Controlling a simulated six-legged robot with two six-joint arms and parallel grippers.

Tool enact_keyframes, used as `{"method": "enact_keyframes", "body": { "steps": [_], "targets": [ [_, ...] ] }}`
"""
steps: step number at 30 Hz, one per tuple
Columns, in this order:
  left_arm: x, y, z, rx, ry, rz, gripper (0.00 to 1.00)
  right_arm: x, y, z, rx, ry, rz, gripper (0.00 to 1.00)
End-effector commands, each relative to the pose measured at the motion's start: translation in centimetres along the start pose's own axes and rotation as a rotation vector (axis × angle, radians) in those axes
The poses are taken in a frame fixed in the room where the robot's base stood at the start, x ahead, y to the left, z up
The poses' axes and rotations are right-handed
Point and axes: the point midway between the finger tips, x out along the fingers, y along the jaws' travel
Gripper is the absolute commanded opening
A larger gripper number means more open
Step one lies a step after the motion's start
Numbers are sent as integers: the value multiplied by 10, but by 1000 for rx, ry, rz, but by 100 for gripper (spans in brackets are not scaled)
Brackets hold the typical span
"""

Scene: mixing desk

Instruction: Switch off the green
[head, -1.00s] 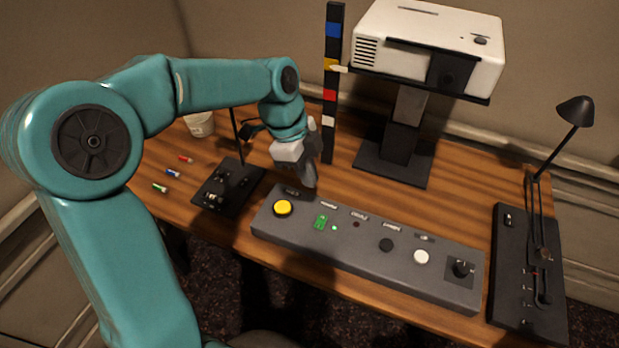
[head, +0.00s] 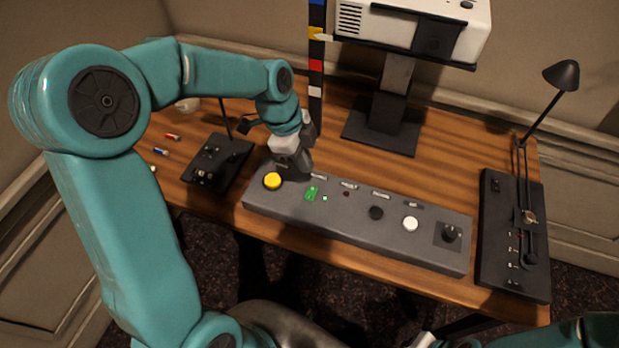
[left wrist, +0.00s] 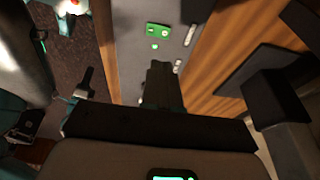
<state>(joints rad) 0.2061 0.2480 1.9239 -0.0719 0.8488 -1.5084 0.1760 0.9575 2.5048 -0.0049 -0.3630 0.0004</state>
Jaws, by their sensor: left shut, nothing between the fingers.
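The green switch (head: 312,194) is a small green rocker on the grey control panel (head: 345,226), right of the yellow button (head: 272,181). A small green light (head: 325,198) glows just right of it. My left gripper (head: 303,173) is shut and empty, pointing down over the panel's back edge, behind and slightly left of the green switch. In the left wrist view the green switch (left wrist: 158,30) and the green light (left wrist: 155,46) show beyond the shut fingertips (left wrist: 160,70), apart from them. I cannot tell whether the fingertips touch the panel.
The panel also has a dark button (head: 376,213), a white button (head: 410,223) and a black knob (head: 451,233). A striped post (head: 316,70) and the projector stand (head: 385,120) rise behind. A black lamp base (head: 512,240) stands right.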

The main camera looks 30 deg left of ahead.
Motion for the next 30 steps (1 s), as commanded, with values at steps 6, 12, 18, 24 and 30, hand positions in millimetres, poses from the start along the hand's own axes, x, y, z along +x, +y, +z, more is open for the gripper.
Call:
{"method": "enact_keyframes", "body": {
  "steps": [6,12,18,24,30],
  "targets": [
    [46,0,2,-1,-1,4,0,1,0,0,0,0,0,0],
    [69,-2,10,-1,-1,1,0,0,0,0,0,0,0,0],
    [76,-3,12,0,0,-1,0,0,0,0,0,0,0,0],
    [76,-3,12,0,0,-1,0,0,0,0,0,0,0,0],
    [91,-8,16,-2,0,7,0,18,6,0,0,0,0,0]
  ]
}}
